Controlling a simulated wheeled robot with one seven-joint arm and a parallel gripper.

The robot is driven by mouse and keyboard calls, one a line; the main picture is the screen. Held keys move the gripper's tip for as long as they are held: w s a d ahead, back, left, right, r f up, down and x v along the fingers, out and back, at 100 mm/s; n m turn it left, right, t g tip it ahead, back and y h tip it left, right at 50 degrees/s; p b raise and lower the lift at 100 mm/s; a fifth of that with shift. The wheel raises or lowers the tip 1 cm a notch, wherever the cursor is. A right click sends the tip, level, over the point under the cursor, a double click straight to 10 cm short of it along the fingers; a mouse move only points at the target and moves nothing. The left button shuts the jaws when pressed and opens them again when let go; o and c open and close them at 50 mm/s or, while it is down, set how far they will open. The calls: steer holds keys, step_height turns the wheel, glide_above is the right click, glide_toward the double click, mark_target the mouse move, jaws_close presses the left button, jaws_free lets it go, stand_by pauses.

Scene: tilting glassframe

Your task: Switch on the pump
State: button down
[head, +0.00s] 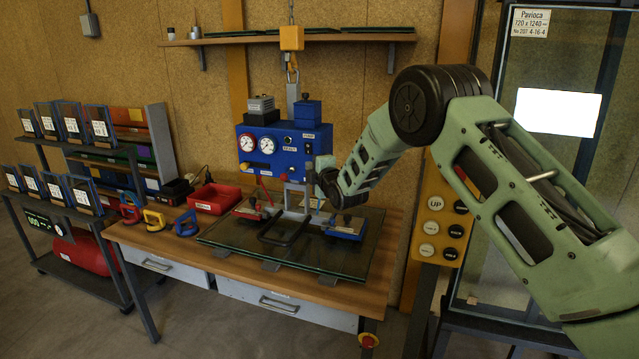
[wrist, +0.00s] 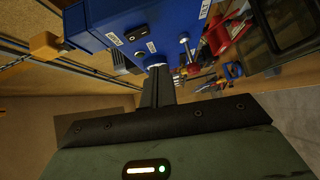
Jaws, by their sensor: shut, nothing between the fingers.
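The blue control box (head: 283,148) with two round white gauges hangs above the table. Small white labels on its right half are hard to read in the head view. In the wrist view the box (wrist: 125,22) shows at the top, with a small dark switch (wrist: 152,46), a white label beside it, and a metal lever (wrist: 186,46) near a label reading TILT. My gripper (head: 318,178) is by the box's lower right side. In the wrist view its dark fingers (wrist: 157,76) are together and empty, their tips close to the box; contact is unclear.
A glass sheet (head: 225,238) lies on the wooden table under the lifter's suction pads. A red tray (head: 213,198) and several coloured clamps (head: 154,219) stand to the left. A yellow button panel (head: 441,222) is at the right. A rack of small framed panes (head: 70,121) stands far left.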

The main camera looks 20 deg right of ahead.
steer(key=s, duration=0.2)
steer(key=s+b, duration=0.1)
steer(key=s+d+b, duration=0.1)
steer(key=s, duration=0.1)
steer(key=shift+s+f, duration=0.25)
steer(key=shift+s, duration=0.05)
steer(key=shift+a, duration=0.1)
steer(key=s+a+f+m+g+y+b, duration=0.1)
steer(key=s+a+m+g, duration=0.2)
steer(key=s+a+g, duration=0.55)
steer(key=s+a+f+m+g+b, duration=0.15)
steer(key=s+a+m, duration=0.3)
steer(key=s, duration=0.95)
steer(key=s+d+f+m+g+h, duration=0.1)
steer(key=s+m+g, duration=0.1)
steer(key=s, duration=1.4)
steer(key=s+d+f+m+g+h, duration=0.2)
steer(key=s+g, duration=0.3)
steer(key=s, duration=1.1)
steer(key=shift+s+d+b, duration=0.15)
steer(key=shift+b, duration=0.25)
